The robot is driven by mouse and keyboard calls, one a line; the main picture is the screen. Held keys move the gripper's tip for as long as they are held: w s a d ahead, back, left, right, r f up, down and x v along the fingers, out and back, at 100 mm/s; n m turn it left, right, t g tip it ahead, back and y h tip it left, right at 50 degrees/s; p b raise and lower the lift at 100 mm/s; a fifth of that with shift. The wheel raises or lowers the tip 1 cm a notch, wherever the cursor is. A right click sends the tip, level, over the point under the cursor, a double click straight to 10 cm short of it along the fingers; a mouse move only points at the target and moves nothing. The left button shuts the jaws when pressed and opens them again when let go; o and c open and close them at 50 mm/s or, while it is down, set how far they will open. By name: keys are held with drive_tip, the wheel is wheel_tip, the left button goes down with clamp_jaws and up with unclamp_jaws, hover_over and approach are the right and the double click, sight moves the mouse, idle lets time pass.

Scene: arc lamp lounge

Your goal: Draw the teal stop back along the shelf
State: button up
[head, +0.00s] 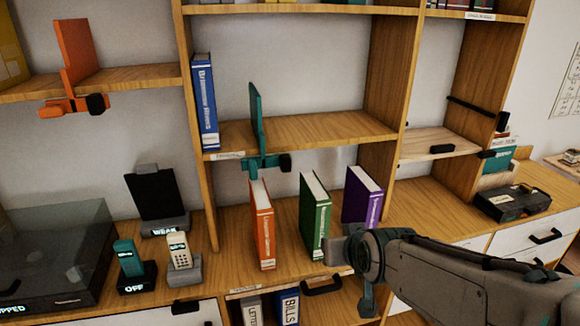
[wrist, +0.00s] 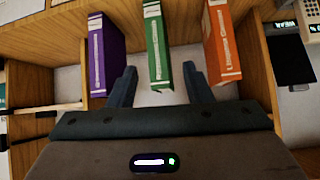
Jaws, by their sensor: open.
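The teal stop (head: 256,120) is an upright plate on the middle shelf (head: 320,130), with a teal clamp and dark knob at the shelf's front edge. A blue book (head: 205,100) stands at the shelf's left end, apart from the stop. My gripper (head: 340,245) is below and right of the stop, close to the green book in the head view. In the wrist view my gripper (wrist: 160,88) has its two fingers spread with nothing held; the green book (wrist: 157,45) shows between and beyond them. The stop is not seen in the wrist view.
An orange book (head: 262,225), the green book and a purple book (head: 362,195) stand on the counter below the shelf. An orange stop (head: 75,65) is on the left shelf. Phones (head: 180,255) stand at left. The middle shelf is bare right of the teal stop.

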drive_tip(key=w+a+r+n+t+y+b, duration=0.1)
drive_tip(key=w+a+r+t+y, duration=0.15)
drive_tip(key=w+a+t, duration=0.25)
drive_tip(key=t+p, duration=0.3)
drive_tip(key=p, duration=0.4)
approach(287, 165)
drive_tip(key=shift+s+d+r+y, duration=0.1)
drive_tip(key=shift+s+d+y, duration=0.05)
drive_tip(key=shift+s, duration=0.25)
drive_tip(key=shift+s+d+r+y, duration=0.1)
drive_tip(key=shift+s+d+r, duration=0.1)
drive_tip(key=shift+s, duration=0.2)
drive_tip(key=shift+w+f+p, duration=0.1)
drive_tip(key=shift+w+p, duration=0.1)
drive_tip(key=shift+p, duration=1)
drive_tip(key=p+x, duration=0.1)
drive_tip(key=x, duration=0.2)
drive_tip(key=p+x, duration=0.2)
drive_tip(key=x, duration=0.2)
drive_tip(key=p+x, duration=0.2)
drive_tip(key=x, duration=0.2)
drive_tip(key=shift+a+f, duration=0.1)
drive_tip(key=shift+f, duration=0.15)
